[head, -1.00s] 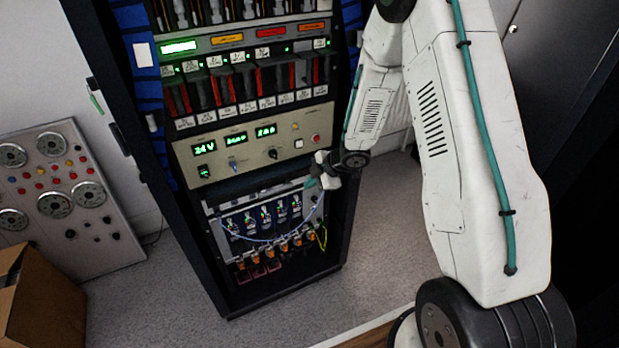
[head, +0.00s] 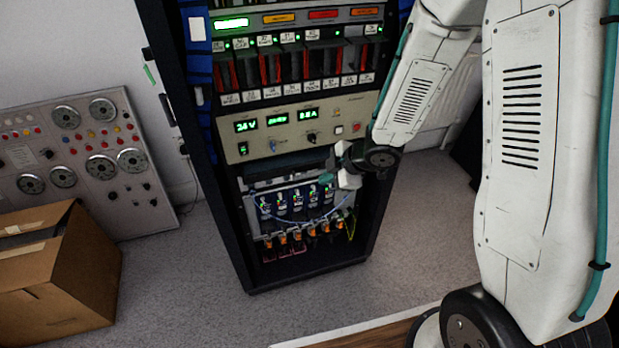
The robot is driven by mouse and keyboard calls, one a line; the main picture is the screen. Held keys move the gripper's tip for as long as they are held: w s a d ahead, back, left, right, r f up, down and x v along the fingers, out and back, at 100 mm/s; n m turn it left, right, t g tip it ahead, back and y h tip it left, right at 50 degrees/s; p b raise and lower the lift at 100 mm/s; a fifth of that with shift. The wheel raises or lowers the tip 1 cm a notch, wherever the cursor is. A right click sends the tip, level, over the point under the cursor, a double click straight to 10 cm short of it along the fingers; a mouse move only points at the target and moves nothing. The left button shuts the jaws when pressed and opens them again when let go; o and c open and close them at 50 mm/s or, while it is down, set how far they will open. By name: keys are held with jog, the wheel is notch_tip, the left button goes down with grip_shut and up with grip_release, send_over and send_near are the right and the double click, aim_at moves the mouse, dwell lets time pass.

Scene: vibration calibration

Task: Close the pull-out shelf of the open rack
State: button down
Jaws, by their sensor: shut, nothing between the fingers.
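The open rack (head: 222,222) stands upright at the centre of the head view, its front facing me. Below the grey panel with green displays (head: 297,127), the dark pull-out shelf (head: 287,164) shows as a narrow band. How far it sticks out is hard to tell. Under it is a row of blue modules with cables (head: 297,202). My gripper (head: 332,178) is at the right front of the shelf, near the right end of the module row. It is shut and empty. Its wrist hides part of the rack's right side, and I cannot tell whether it touches the shelf.
Grey floor (head: 190,290) lies clear around the rack's foot. My arm fills the right side.

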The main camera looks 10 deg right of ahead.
jog(key=w+a+f, duration=0.4)
jog(key=w+f, duration=0.4)
jog(key=shift+w, duration=0.2)
jog(key=shift+f, duration=0.1)
